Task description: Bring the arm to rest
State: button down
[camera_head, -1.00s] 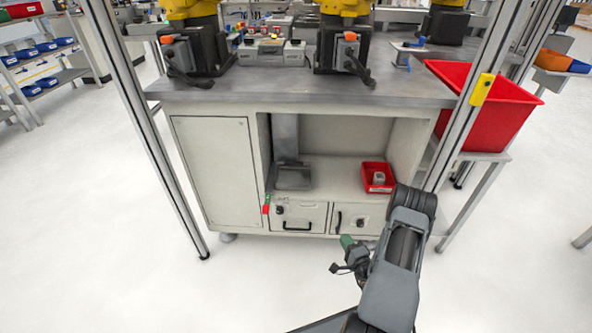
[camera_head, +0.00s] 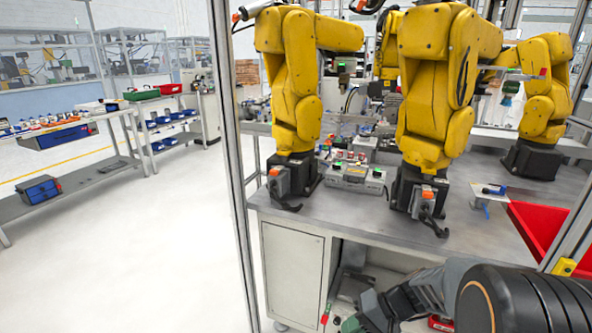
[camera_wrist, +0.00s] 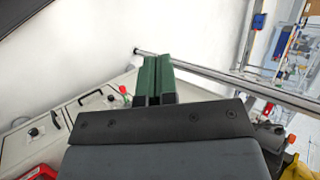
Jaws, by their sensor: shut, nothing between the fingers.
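My gripper (camera_wrist: 155,78) is shut and empty, its two green fingers side by side in the wrist view. In the head view my grey and black arm reaches in from the lower right, in front of the bench cabinet (camera_head: 291,265). The gripper's green end (camera_head: 352,324) shows at the bottom edge there. The wrist view shows the fingers in front of pale floor, with a metal frame post (camera_wrist: 215,70) beyond them. No held thing is in view.
Several yellow robot arms (camera_head: 432,85) stand on the grey bench top (camera_head: 370,221). A red bin (camera_head: 545,232) is at the right. A frame post (camera_head: 231,160) stands at the bench's left. The wrist view shows drawers (camera_wrist: 90,108) and a red tray (camera_wrist: 43,172). Open floor (camera_head: 120,260) lies left.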

jog(key=s+d+r+t+h+p, duration=0.1)
jog(key=r+h+p, duration=0.2)
jog(key=r, duration=0.3)
jog(key=s+d+r+n+t+h+p, duration=0.1)
jog(key=s+r+h+p, duration=0.1)
jog(key=r, duration=0.5)
jog(key=s+d+r+n+t+h+p, duration=0.1)
jog(key=s+r+t+h+p, duration=0.1)
jog(key=r+h+p, duration=0.2)
notch_tip(320, 180, up, 4)
jog(key=shift+s+d+f+h+p, duration=0.3)
jog(key=shift+d+p, duration=0.1)
jog(key=shift+p, duration=0.1)
